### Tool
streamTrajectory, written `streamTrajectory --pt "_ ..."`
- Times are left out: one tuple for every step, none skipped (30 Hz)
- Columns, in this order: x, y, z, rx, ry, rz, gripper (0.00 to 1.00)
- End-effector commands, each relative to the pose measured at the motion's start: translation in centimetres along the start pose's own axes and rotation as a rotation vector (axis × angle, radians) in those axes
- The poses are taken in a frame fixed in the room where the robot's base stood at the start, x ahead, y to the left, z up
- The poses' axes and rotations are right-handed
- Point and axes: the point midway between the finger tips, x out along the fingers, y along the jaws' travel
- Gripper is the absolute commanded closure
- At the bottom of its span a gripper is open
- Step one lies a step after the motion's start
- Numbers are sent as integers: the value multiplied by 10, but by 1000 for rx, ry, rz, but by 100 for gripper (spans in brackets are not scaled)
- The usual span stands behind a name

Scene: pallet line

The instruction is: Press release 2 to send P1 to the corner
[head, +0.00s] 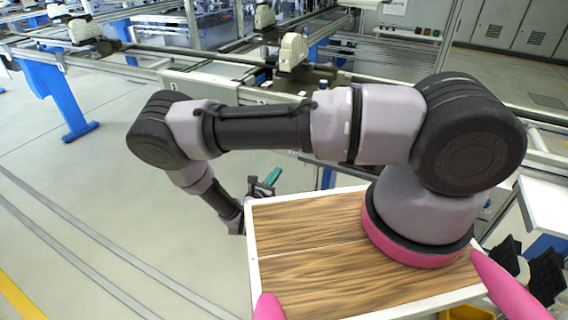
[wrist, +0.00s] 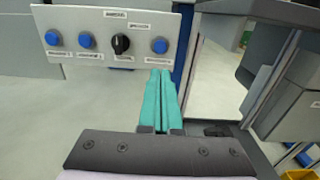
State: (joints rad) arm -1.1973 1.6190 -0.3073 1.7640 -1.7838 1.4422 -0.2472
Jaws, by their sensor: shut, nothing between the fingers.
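A grey control panel (wrist: 112,38) is at the upper left of the wrist view. It carries a left blue button (wrist: 53,37), a second blue button (wrist: 86,40), a black rotary knob (wrist: 121,44) and a right blue button (wrist: 160,45). The small labels are too blurred to read, so I cannot tell which button is release 2. My gripper (wrist: 160,72) is shut and empty, its teal fingers pointing toward the panel with their tips just below the right button in the picture. Its teal fingers also show in the head view (head: 269,179). I cannot identify pallet P1.
Conveyor rails (head: 190,62) with white-topped units (head: 291,52) run across the back of the head view. A blue support leg (head: 62,100) stands at the left. The floor at left is clear. A yellow bin (wrist: 298,174) is at the wrist view's lower right.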

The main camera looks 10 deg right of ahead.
Motion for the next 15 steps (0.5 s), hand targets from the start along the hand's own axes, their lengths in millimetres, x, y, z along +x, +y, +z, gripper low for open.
streamTrajectory --pt "8 -1 0 -1 -1 -3 100" --pt "13 -1 0 -1 -1 -4 100" --pt "20 -2 0 -1 -1 -5 100" --pt "26 -2 0 -2 -1 -5 100" --pt "33 -2 0 -2 -1 -5 100" --pt "42 -2 0 -2 -2 -6 100" --pt "48 -2 0 -2 -1 -6 100" --pt "55 -2 0 -1 -1 -6 100" --pt "64 -2 0 -1 0 -6 100" --pt "70 -2 0 -1 0 -5 100" --pt "77 -2 0 -1 0 -6 100" --pt "85 -2 0 -1 0 -5 100" --pt "90 -2 0 -1 -1 -5 100" --pt "96 -2 0 -1 -1 -5 100" --pt "103 -2 0 -1 0 -4 100"
